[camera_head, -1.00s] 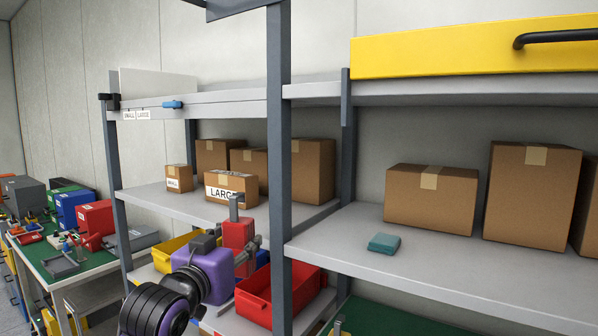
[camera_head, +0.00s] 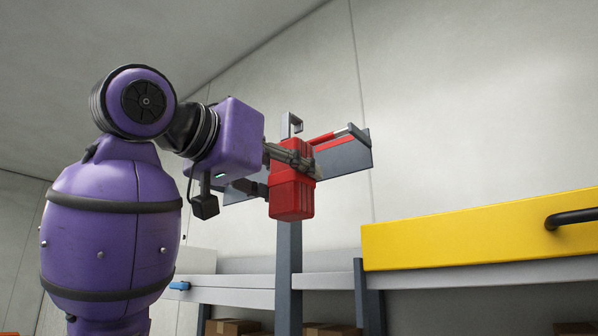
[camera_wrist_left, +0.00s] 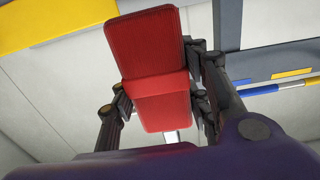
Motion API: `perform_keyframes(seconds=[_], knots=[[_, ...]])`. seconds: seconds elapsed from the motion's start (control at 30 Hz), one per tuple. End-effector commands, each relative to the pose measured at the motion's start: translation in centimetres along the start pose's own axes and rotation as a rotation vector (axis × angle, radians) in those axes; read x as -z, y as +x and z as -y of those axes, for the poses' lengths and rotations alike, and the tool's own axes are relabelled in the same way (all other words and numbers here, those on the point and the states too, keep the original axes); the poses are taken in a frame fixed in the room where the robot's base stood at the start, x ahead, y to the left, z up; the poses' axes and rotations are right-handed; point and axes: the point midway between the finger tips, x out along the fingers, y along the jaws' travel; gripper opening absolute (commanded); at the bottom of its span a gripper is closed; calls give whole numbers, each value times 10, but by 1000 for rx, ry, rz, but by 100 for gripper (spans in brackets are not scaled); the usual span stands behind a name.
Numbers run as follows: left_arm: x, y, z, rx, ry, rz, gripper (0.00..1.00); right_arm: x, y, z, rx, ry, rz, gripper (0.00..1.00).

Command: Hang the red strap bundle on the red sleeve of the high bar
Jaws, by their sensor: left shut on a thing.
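The red strap bundle (camera_head: 292,200) is held upright in my left gripper (camera_head: 291,158), beside the high bar. A grey loop (camera_head: 293,122) stands up from its top. The red sleeve (camera_head: 322,138) is on a bar that ends in a grey tip, just right of the loop in the head view. I cannot tell whether loop and sleeve touch. In the left wrist view, the bundle (camera_wrist_left: 155,65) fills the space between the fingers of the left gripper (camera_wrist_left: 160,90). My right gripper is not in view.
A dark grey plate (camera_head: 346,160) lies behind the sleeve, on an upright post (camera_head: 289,265). A yellow drawer front (camera_head: 460,235) with a black handle is at the right. A blue and yellow-sleeved rod (camera_wrist_left: 285,87) shows in the wrist view. Cartons stand on the shelf below.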

Motion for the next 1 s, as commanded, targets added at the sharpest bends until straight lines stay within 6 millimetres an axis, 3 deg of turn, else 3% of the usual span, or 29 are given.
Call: perform_keyframes(seconds=[0.1,0.27,1.0], knots=[[8,-8,-6,-6,0,0,13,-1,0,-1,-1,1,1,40],[9,-3,-6,-8,-2,2,13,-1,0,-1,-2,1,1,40],[6,52,-6,-7,-1,-1,13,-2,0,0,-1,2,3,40]])
